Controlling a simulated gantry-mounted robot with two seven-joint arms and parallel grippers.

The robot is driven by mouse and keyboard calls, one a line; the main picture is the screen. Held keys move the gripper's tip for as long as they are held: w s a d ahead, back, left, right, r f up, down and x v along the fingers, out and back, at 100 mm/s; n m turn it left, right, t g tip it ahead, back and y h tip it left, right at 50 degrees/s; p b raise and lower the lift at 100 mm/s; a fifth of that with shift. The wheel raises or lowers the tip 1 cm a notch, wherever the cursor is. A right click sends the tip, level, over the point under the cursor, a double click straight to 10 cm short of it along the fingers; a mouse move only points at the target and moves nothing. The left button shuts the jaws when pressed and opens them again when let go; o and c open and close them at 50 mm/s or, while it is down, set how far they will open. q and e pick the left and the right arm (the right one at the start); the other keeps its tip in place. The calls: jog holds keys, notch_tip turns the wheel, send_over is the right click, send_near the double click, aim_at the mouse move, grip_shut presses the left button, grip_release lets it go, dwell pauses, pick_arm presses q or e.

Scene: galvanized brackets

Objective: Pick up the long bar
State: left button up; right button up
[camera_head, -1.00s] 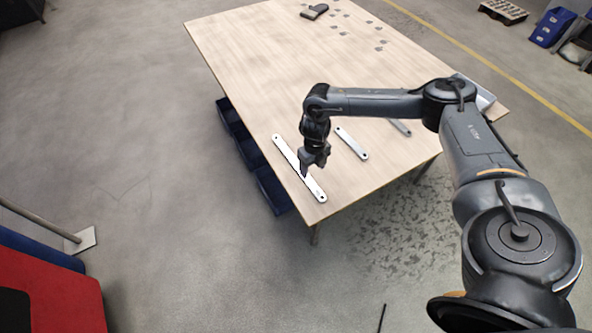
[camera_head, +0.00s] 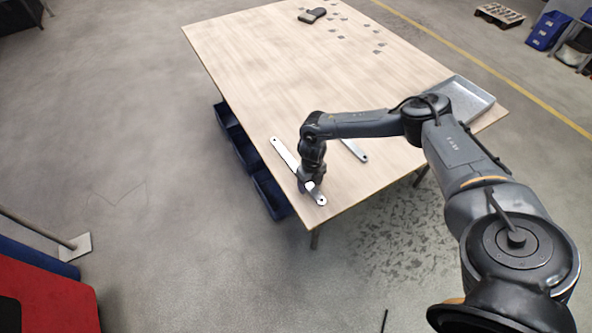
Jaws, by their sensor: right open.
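The long bar (camera_head: 285,155) is a flat, pale galvanized strip with a hole near each end. It lies on the wooden table near its left front edge. My right gripper (camera_head: 308,187) points down at the bar, near its front end, and hides part of it. The gripper is open; whether its fingers straddle or touch the bar is too small to tell. My left gripper does not show.
A second, shorter bar (camera_head: 354,150) lies to the right, partly behind my right arm. A metal tray (camera_head: 487,98) sits at the table's right edge. A dark object (camera_head: 312,15) and several small plates lie at the far end. Blue bins (camera_head: 270,192) are under the left edge. The table's middle (camera_head: 300,75) is clear.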

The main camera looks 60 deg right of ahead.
grip_shut()
dwell(0.4)
jog(key=shift+r, duration=0.2)
